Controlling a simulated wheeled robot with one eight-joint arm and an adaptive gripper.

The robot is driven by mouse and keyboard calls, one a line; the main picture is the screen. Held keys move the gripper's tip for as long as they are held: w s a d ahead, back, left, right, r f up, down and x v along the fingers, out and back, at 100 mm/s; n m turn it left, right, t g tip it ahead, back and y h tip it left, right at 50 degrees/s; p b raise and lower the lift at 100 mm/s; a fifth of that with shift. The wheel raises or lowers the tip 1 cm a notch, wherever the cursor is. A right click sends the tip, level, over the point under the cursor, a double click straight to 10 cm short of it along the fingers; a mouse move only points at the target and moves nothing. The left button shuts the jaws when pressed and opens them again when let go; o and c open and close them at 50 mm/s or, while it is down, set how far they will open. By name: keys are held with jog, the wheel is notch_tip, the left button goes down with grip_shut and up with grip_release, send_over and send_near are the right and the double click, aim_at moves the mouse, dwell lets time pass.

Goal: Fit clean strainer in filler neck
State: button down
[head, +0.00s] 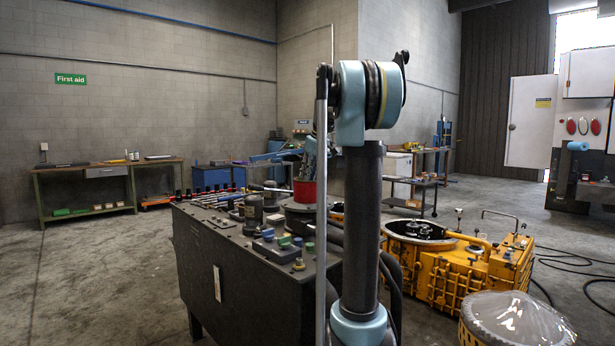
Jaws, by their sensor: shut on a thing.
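My own arm stands large in the middle of the head view, a dark upright link with pale blue joints, and it hides part of the bench and floor behind it. I cannot make out my gripper, or anything held in it. The yellow transmission housing (455,268) sits on the floor at the right, with a large round opening on its top left. A small upright post (458,215) stands above it, but I cannot tell whether this is the filler neck. I cannot pick out the clean strainer with certainty.
A dark bench (225,265) at left centre holds jars, knobs, tools and a red cylinder (305,190). A clear-topped, perforated yellow drum (515,322) fills the bottom right. Black hoses (565,258) lie right of the housing. Floor at left is clear.

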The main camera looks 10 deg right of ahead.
jog(key=shift+f, duration=0.5)
dwell(0.4)
jog(key=c, duration=1.5)
grip_release()
jog(key=shift+o, duration=0.2)
jog(key=shift+r, duration=0.25)
jog(key=shift+r, duration=1.25)
jog(key=shift+r, duration=0.15)
jog(key=shift+r, duration=2.85)
